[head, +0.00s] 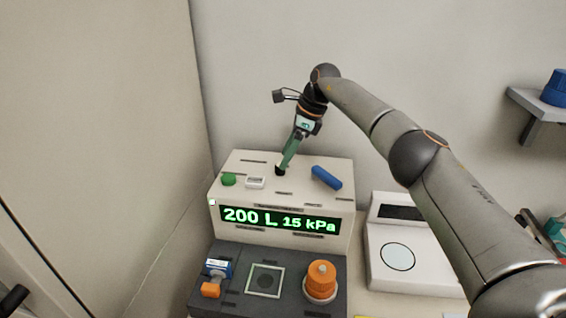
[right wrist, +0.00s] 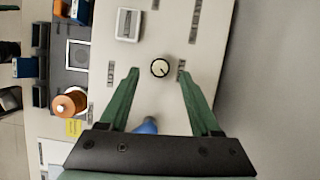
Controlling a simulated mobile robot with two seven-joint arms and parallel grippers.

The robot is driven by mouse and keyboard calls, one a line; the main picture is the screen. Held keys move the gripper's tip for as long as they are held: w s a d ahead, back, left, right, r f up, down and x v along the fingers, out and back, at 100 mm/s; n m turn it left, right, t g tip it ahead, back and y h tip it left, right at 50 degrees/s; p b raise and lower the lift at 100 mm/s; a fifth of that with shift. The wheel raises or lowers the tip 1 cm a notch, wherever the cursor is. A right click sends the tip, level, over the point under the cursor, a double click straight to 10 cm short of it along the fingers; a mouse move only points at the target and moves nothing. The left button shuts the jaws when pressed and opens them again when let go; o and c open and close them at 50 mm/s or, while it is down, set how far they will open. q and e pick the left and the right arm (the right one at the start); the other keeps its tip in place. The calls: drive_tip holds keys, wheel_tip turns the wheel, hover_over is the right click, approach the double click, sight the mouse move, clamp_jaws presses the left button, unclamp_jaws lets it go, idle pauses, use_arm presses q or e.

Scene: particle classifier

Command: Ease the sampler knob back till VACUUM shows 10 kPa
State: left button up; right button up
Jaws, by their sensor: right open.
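The sampler's cream box (head: 335,212) carries a green-lit display (head: 280,219) that reads 200 L and 15 kPa. A small dark knob (head: 280,170) stands on its top panel. In the right wrist view the knob (right wrist: 160,68) has a pale cap with a dark pointer mark. My right gripper (head: 284,162) points down at the knob. In the right wrist view its green fingers (right wrist: 159,70) are open, one on each side of the knob, with visible gaps. My left gripper is not in view.
On the same top are a green button (head: 228,179), a white switch (head: 256,183) and a blue handle (head: 326,177). A dark front deck holds an orange part (head: 320,280) and a blue-and-orange part (head: 216,272). A white scale (head: 385,240) stands to the right.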

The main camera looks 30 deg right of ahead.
drive_tip(key=v, duration=0.9)
drive_tip(key=shift+r, duration=0.2)
